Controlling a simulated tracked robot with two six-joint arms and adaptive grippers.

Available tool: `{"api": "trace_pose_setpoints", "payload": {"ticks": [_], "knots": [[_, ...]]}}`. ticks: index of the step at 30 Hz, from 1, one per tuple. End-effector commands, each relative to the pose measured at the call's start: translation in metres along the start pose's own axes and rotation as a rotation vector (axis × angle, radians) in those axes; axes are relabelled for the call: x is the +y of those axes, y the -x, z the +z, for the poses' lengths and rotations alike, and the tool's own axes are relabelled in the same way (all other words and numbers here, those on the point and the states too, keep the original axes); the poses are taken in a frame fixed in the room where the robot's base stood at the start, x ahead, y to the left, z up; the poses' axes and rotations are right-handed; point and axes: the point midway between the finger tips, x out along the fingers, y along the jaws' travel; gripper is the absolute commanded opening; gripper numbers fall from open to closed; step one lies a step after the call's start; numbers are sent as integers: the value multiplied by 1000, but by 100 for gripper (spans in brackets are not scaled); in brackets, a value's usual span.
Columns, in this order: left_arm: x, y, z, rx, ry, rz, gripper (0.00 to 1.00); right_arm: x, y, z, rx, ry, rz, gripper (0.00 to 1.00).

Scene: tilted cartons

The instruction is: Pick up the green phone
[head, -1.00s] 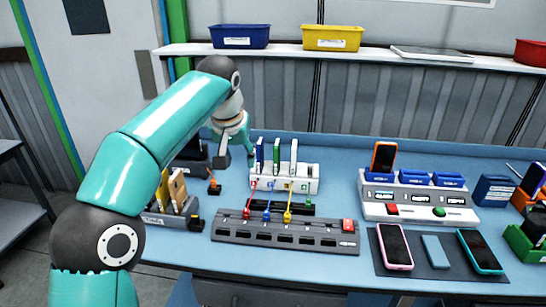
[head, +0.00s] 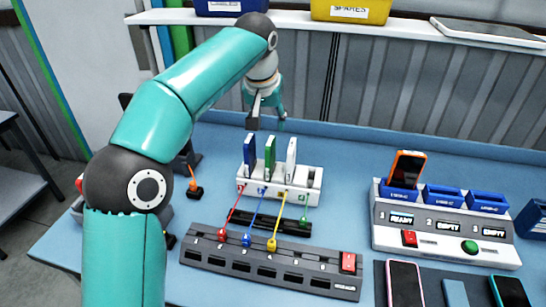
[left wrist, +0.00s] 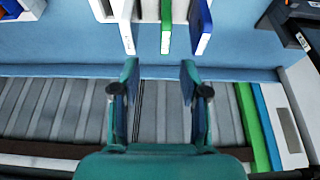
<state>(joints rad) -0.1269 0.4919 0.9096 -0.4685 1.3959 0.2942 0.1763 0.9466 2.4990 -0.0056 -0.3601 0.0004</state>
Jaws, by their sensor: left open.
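A slim green phone (head: 269,158) stands upright in a white rack (head: 250,190), between a blue one (head: 249,155) and a white one (head: 291,158). In the left wrist view the green phone (left wrist: 167,22) shows edge-on at the top, between the white (left wrist: 127,25) and blue (left wrist: 202,28) ones. My left gripper (head: 268,120) is open and empty, above and beyond the green phone in the head view. In the left wrist view its fingertips (left wrist: 159,66) are apart, with the green phone lying ahead of the gap. My right gripper is not in view.
A dark strip (head: 270,262) with red, blue and yellow plugs lies in front of the rack. A dock (head: 445,246) holding an orange phone (head: 405,168) stands right. Pink (head: 405,285) and teal (head: 511,291) phones lie below it. A shelf (head: 400,31) runs behind.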

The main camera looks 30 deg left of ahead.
Motion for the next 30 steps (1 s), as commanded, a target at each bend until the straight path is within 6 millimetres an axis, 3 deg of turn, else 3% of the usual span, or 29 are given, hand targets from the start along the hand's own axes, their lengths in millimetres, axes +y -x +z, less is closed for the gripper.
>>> {"api": "trace_pose_setpoints", "payload": {"ticks": [12,23,30], "knots": [[-12,-83,4,-6,17,-8,45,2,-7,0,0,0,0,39],[-13,-113,3,-3,19,-8,45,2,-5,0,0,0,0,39],[-16,-146,5,-5,18,-8,45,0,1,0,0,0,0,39]]}}
